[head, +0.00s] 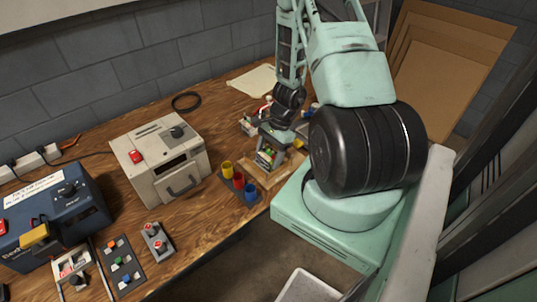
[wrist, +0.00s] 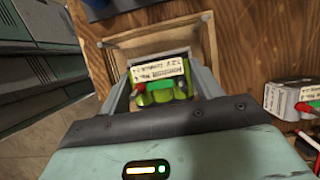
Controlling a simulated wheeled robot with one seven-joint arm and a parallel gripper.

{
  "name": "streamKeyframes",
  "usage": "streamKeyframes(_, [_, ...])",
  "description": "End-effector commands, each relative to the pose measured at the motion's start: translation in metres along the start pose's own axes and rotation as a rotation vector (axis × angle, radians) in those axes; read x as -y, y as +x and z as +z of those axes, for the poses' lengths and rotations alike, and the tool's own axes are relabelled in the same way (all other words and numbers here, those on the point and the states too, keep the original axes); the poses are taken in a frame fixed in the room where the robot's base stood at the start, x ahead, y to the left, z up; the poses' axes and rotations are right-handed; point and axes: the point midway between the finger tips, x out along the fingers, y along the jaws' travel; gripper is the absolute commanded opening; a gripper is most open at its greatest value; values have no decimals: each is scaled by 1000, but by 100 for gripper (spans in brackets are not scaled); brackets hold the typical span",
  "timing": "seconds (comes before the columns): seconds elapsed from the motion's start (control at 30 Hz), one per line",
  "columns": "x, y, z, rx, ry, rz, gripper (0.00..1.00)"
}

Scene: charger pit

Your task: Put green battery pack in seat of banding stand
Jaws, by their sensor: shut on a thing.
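My gripper (head: 268,150) is shut on the green battery pack (head: 266,158), which has a white printed label and a red part beside it. In the wrist view the pack (wrist: 162,96) sits between the two grey fingers of my gripper (wrist: 164,78). Beneath and behind it is a square, light wooden frame (wrist: 150,34) on the bench, which I take to be the banding stand; in the head view its wooden edge (head: 257,178) shows below the fingers. The pack hides the frame's middle, so I cannot tell whether it touches the seat.
Yellow, red and blue cups (head: 238,181) stand in a row just left of the frame. A beige box with a handle (head: 162,165) is farther left, a blue unit (head: 60,210) beyond it. A grey-white device with red (wrist: 290,100) lies right of the gripper in the wrist view.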

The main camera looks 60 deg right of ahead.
Motion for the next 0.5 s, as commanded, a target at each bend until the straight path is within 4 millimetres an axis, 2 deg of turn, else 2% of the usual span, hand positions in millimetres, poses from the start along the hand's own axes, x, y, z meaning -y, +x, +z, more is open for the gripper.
streamKeyframes(0.23, [0,1,0,0,0,0,29])
streamKeyframes(0.27, [0,1,0,0,0,0,70])
streamKeyframes(0.33, [0,1,0,0,0,0,89])
streamKeyframes(0.5, [0,1,0,0,0,0,90])
